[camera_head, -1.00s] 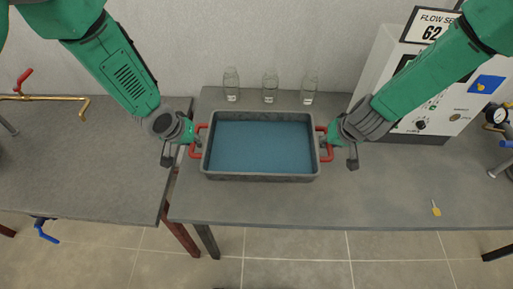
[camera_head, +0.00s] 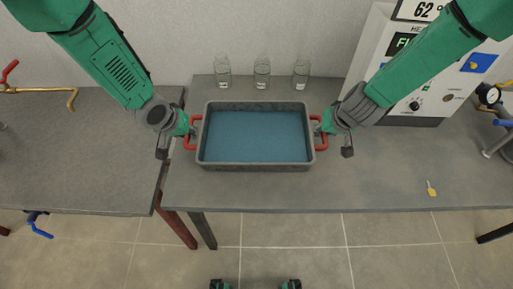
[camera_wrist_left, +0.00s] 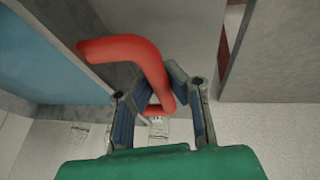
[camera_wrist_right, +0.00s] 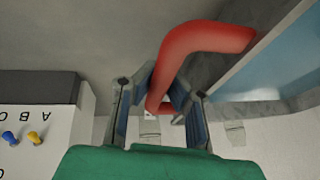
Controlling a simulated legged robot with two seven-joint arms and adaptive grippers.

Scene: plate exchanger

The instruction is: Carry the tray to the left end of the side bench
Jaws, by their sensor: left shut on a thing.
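The tray (camera_head: 256,165) is a grey rectangular box with a blue inner floor and a red handle at each end. It is level over the left part of the middle bench; I cannot tell if it touches the top. My left gripper (camera_head: 187,133) is shut on the left red handle (camera_wrist_left: 135,50), which shows between its fingers in the left wrist view. My right gripper (camera_head: 321,130) is at the right red handle (camera_wrist_right: 200,40), its fingers closed around it in the right wrist view. The side bench (camera_head: 80,150) is at the left, its top clear near me.
Three glass bottles (camera_head: 262,73) stand behind the tray along the wall. A white control box (camera_head: 405,85) stands at the right, with a yellow tag (camera_head: 431,188) near the front edge. A brass pipe (camera_head: 40,90) lies over the side bench's back left. A narrow gap separates the benches.

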